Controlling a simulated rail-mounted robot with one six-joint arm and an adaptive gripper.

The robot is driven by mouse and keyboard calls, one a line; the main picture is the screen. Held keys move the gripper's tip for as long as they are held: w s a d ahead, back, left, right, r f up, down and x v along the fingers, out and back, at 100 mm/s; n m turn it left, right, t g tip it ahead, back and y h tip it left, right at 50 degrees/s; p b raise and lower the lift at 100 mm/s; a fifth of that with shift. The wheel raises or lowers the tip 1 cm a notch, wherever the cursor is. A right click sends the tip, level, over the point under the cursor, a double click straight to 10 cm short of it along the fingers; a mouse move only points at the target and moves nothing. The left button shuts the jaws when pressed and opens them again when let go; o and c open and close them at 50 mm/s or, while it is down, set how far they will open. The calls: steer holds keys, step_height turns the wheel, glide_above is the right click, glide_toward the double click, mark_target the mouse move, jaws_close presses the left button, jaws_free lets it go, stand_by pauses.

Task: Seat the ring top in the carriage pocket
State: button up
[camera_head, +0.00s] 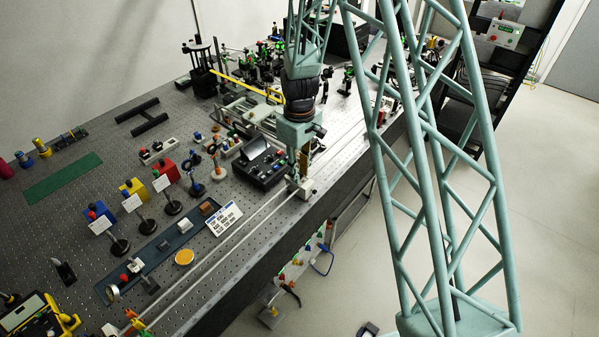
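My gripper (299,174) points down in the middle of the view, over the twin rails at the bench's front edge. It is small and dark here, and I cannot tell whether its fingers are open, shut or holding something. A small pale block (307,191), which looks like the carriage, sits on the rails right at the fingertips. Its pocket is hidden, and I cannot tell whether gripper and block touch. I cannot make out the ring top for certain. A small round ring-like part (113,292) stands at the near end of the blue-grey tray.
A black control box (262,166) stands close left of my gripper. Posts with red, yellow and blue blocks stand farther left.

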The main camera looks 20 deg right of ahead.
steer(key=shift+r, duration=0.15)
step_height(320, 180, up, 12)
stand_by(0.8)
steer(key=shift+r, duration=0.1)
stand_by(0.8)
